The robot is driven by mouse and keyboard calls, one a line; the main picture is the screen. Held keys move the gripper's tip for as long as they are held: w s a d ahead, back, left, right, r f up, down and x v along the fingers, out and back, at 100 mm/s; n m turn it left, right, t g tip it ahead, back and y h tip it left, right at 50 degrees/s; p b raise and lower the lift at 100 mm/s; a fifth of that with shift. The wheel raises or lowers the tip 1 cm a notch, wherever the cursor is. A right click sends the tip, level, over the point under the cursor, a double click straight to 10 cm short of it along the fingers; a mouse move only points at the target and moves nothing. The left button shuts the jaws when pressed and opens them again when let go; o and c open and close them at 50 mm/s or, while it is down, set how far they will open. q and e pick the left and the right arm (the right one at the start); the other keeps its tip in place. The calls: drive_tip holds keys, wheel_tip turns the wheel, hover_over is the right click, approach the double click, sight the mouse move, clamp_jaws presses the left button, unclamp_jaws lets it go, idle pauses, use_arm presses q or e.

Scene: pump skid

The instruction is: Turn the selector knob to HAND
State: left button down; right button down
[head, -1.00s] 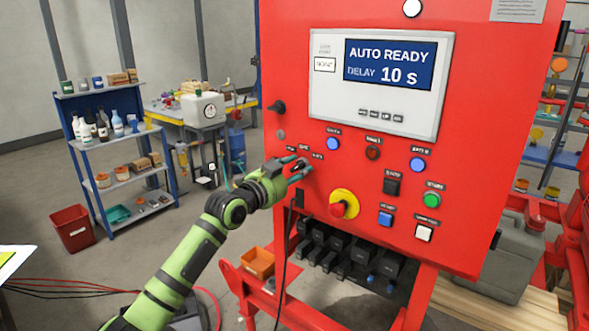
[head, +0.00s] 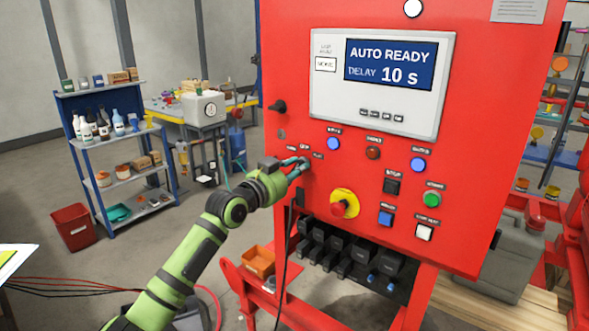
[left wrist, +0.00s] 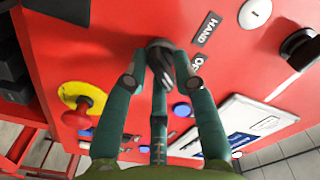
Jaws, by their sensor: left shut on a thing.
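The selector knob, dark and round, sits on the red panel. In the left wrist view the knob (left wrist: 160,58) is between the fingers of my left gripper (left wrist: 160,78), which is shut on it. A HAND label (left wrist: 206,28) and a partly hidden label starting with O (left wrist: 190,65) stand beside it. In the head view my left gripper (head: 297,168) reaches the panel's left side and its fingers mostly hide the knob. The knob's exact pointing direction is hard to tell. The panel display (head: 389,65) reads AUTO READY, DELAY 10 s. My right gripper is not in view.
A red emergency stop on a yellow ring (head: 344,203) sits just right of and below my gripper. A black handle (head: 277,106) juts from the panel's left edge. Lit blue buttons (head: 333,144) are nearby. A black cable (head: 287,262) hangs below.

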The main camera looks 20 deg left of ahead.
use_arm(q)
drive_tip(key=shift+r+n+p, duration=0.1)
drive_tip(key=shift+n+p, duration=2.65)
drive_tip(key=shift+n, duration=6.05)
drive_tip(key=shift+r, duration=0.1)
drive_tip(key=c, duration=1.2)
unclamp_jaws()
drive_tip(key=shift+o, duration=0.2)
drive_tip(key=shift+d, duration=0.1)
